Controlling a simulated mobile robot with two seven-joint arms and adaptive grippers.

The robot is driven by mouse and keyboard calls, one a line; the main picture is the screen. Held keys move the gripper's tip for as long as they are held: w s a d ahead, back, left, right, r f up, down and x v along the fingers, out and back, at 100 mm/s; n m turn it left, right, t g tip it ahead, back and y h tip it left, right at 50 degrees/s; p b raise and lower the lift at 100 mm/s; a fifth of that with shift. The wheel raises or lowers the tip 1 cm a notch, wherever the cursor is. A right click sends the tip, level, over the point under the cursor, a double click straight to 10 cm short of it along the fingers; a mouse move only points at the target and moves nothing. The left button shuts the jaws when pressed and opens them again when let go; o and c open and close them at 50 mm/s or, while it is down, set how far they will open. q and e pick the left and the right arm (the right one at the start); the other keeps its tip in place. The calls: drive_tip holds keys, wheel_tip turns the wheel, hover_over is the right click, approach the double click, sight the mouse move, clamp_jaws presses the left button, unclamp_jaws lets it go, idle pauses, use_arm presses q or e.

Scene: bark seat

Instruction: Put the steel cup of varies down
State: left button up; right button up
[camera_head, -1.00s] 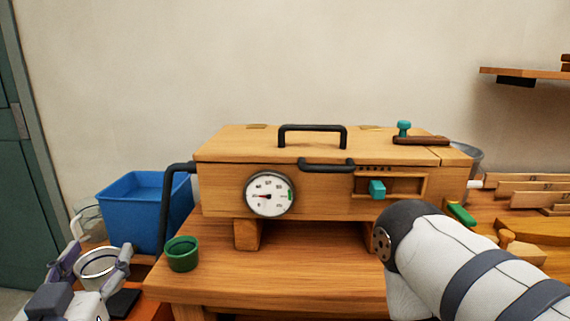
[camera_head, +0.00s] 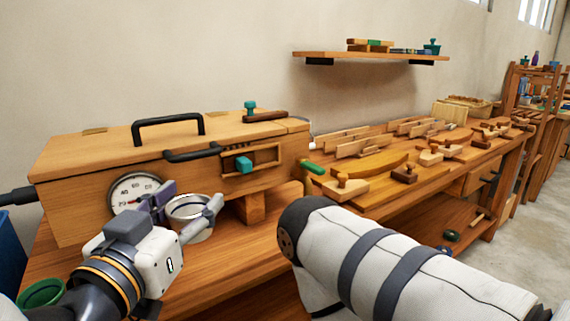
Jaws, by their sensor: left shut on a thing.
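The steel cup (camera_head: 188,229) is a small shiny round cup in the lower left of the head view. My left gripper (camera_head: 193,203) is shut on it, one finger on each side. The cup is upright, in front of the wooden steam box (camera_head: 85,195) and by its round dial (camera_head: 130,190). Whether its base touches the bench top is hard to tell. What is inside is not clear. My right arm shows at the lower right, but its gripper is out of view.
The wooden bench top (camera_head: 225,265) has bare room right of the cup. A green cup (camera_head: 40,294) stands at the lower left, beside a blue bin (camera_head: 10,250). Farther right, a bench holds wooden forms (camera_head: 370,165) and clamps. A shelf (camera_head: 375,57) hangs above.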

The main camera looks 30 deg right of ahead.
use_arm(q)
drive_tip(key=w+a+f, duration=0.1)
drive_tip(key=a, duration=0.1)
drive_tip(key=w+a+f, duration=0.2)
drive_tip(key=a, duration=0.1)
drive_tip(key=w+a+f+b, duration=0.1)
drive_tip(key=w+a, duration=0.1)
drive_tip(key=a, duration=0.1)
drive_tip(key=shift+w+a+f, duration=0.1)
drive_tip(key=shift+f, duration=0.3)
drive_tip(key=a+f, duration=0.1)
drive_tip(key=w+a+f, duration=0.1)
drive_tip(key=f, duration=0.1)
drive_tip(key=w+a+f+b, duration=0.1)
drive_tip(key=shift+a+f, duration=0.1)
drive_tip(key=shift+f, duration=0.3)
drive_tip(key=f, duration=0.4)
drive_tip(key=shift+w+a+b, duration=0.15)
drive_tip(key=shift+a+b, duration=0.1)
drive_tip(key=shift+b, duration=0.05)
drive_tip(key=shift+r, duration=0.25)
use_arm(e)
drive_tip(key=shift+g, duration=0.6)
drive_tip(key=s+f, duration=0.3)
drive_tip(key=shift+s+f, duration=0.1)
drive_tip(key=shift+s, duration=0.05)
use_arm(q)
drive_tip(key=shift+f, duration=0.1)
